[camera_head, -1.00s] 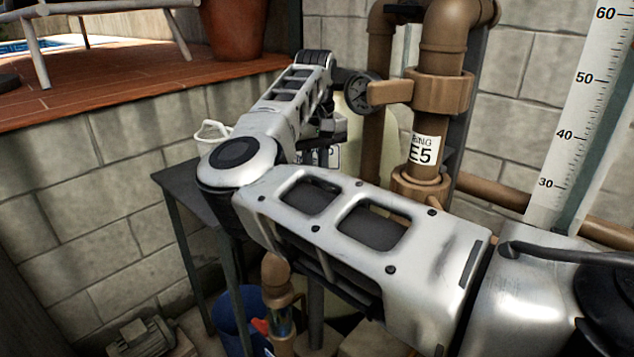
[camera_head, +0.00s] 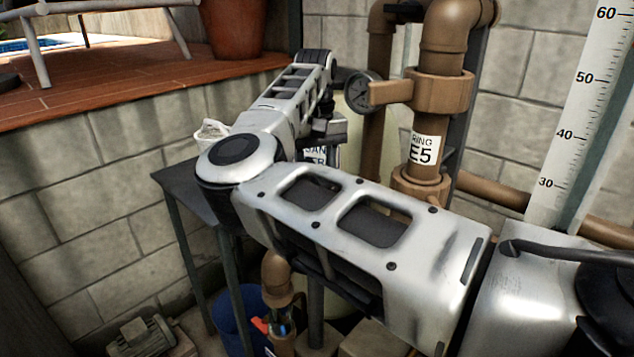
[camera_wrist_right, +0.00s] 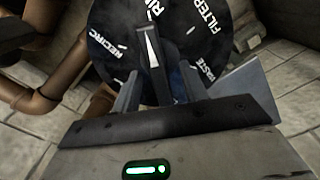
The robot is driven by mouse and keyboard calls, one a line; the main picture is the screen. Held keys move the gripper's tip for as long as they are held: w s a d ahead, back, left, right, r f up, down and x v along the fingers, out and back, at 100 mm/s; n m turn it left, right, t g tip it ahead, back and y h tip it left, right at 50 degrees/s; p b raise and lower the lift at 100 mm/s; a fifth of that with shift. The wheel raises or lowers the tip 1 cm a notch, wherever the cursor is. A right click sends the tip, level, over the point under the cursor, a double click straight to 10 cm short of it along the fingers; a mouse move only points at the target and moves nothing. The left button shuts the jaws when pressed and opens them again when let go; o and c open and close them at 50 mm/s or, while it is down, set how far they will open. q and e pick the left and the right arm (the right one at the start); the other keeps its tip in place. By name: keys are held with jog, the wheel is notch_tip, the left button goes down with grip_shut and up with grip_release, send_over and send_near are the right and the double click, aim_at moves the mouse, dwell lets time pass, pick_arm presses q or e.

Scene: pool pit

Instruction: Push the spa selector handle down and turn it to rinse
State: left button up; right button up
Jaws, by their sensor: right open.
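The selector is a black round dial (camera_wrist_right: 108,40) with white lettering in the right wrist view; RECIRC, FILTER and part of WASTE can be read. Its dark handle (camera_wrist_right: 150,62) runs up the dial, its far end close to lettering that starts "RI". My right gripper (camera_wrist_right: 158,74) is open, with one finger on each side of the handle. I cannot tell whether either finger touches it. In the head view my right arm covers the dial and handle, and its fingertips are hidden. My left gripper is not in view.
A dark table (camera_head: 178,180) with a white container (camera_head: 211,130) is at left. A blue bucket (camera_head: 236,318) and pump (camera_head: 140,337) are below. Block walls and a tiled ledge (camera_head: 120,95) enclose the pit.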

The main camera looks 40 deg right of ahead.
notch_tip(320, 180, up, 7)
jog(key=p, duration=0.4)
jog(key=shift+p, duration=0.4)
